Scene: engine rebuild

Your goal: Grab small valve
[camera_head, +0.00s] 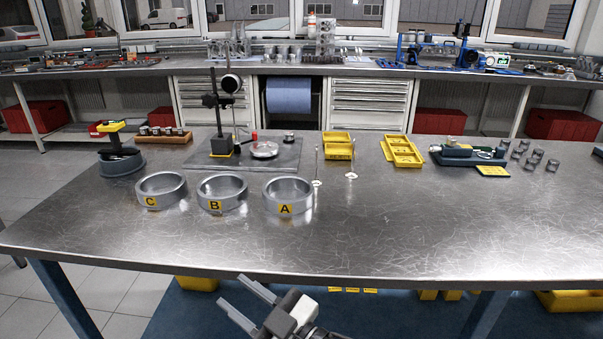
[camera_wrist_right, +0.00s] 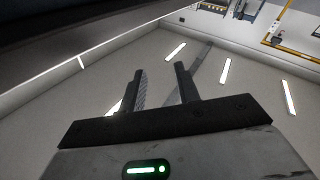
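Two thin-stemmed valves stand upright, head down, on the metal workbench (camera_head: 420,240). One valve (camera_head: 317,183) is beside the ring marked A, and the other valve (camera_head: 351,176) is slightly farther back and to the right. I cannot tell clearly which is smaller. My right gripper (camera_head: 246,303) is in front of the bench's near edge, apart from both valves. The right wrist view shows the same gripper (camera_wrist_right: 160,72) open, with nothing between its fingers, pointing toward the ceiling and far wall. My left gripper is not in view.
Metal rings marked A (camera_head: 288,195), B (camera_head: 222,193) and C (camera_head: 161,190) stand left of the valves. A gauge stand (camera_head: 220,130) is behind them. Yellow trays (camera_head: 402,152) and a blue fixture (camera_head: 467,153) are farther back. The bench's front right is clear.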

